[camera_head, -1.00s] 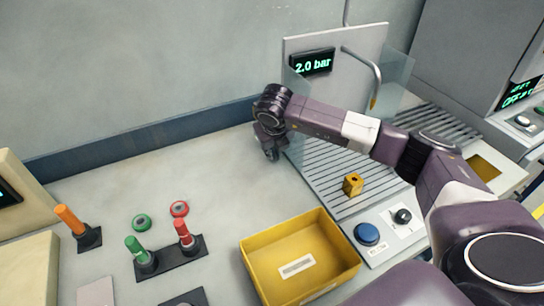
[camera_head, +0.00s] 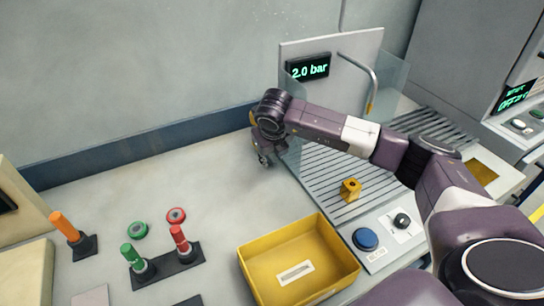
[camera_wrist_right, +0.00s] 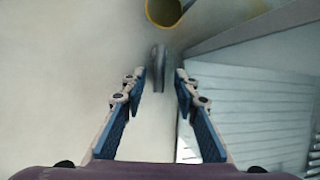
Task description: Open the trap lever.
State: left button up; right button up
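My right gripper (camera_head: 264,158) is low beside the left edge of the slatted wash station, its fingers pointing down. In the right wrist view the same gripper (camera_wrist_right: 158,74) has its two blue-padded fingers spread with nothing held. A small grey lever-like piece (camera_wrist_right: 159,66) shows between and just beyond the fingertips, below a yellow round opening (camera_wrist_right: 164,8). It may be the trap lever, but no label shows. In the head view my gripper and arm hide that spot. My left gripper is not in view.
A slatted rack (camera_head: 318,160) with clear side panels and a "2.0 bar" display (camera_head: 307,67) stands right of the gripper. A yellow bin (camera_head: 262,254) is in front. Green (camera_head: 132,256) and red (camera_head: 180,240) handles stand left. The bench between is clear.

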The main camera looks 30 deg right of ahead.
jog(key=v, duration=1.2)
jog(key=shift+f, duration=0.1)
